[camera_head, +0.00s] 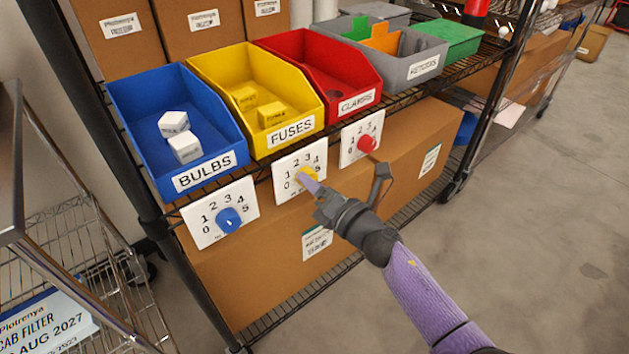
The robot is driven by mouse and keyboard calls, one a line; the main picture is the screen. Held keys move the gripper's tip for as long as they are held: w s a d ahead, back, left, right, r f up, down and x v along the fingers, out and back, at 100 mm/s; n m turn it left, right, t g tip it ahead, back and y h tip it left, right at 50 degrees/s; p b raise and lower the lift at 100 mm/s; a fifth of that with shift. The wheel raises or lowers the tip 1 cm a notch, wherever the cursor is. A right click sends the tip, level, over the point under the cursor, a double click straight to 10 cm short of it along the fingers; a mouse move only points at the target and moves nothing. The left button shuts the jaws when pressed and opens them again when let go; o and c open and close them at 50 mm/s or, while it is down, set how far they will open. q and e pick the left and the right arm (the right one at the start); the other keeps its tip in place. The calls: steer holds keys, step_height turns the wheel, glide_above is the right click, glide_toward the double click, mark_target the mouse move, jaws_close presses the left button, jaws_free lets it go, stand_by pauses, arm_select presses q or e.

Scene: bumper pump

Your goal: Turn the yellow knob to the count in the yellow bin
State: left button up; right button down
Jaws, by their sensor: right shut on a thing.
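The yellow knob (308,174) is on a white dial plate (286,167) marked 0 to 5, below the yellow bin. The yellow bin (297,138) is labelled FUSES and stands on the shelf between the blue and red bins. Two yellow boxes (272,114) show inside it. My right gripper (311,184) reaches in from the lower right and is shut on the yellow knob. Its fingers cover part of the knob and dial, so I cannot tell which number the knob points to. My left gripper is not in view.
A blue BULBS bin (205,178) holds two white boxes and has a blue knob (229,220) below. A red CLAMPS bin (357,101) has a red knob (366,144) below. The floor at right is open.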

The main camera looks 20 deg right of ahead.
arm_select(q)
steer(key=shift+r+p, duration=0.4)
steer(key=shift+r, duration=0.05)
arm_select(e)
steer(key=m, duration=0.3)
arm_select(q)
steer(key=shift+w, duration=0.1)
arm_select(e)
steer(key=shift+m, duration=0.3)
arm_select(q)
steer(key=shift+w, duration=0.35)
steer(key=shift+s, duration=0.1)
arm_select(e)
steer(key=shift+c, duration=1.6)
jaws_free()
steer(key=shift+o, duration=0.8)
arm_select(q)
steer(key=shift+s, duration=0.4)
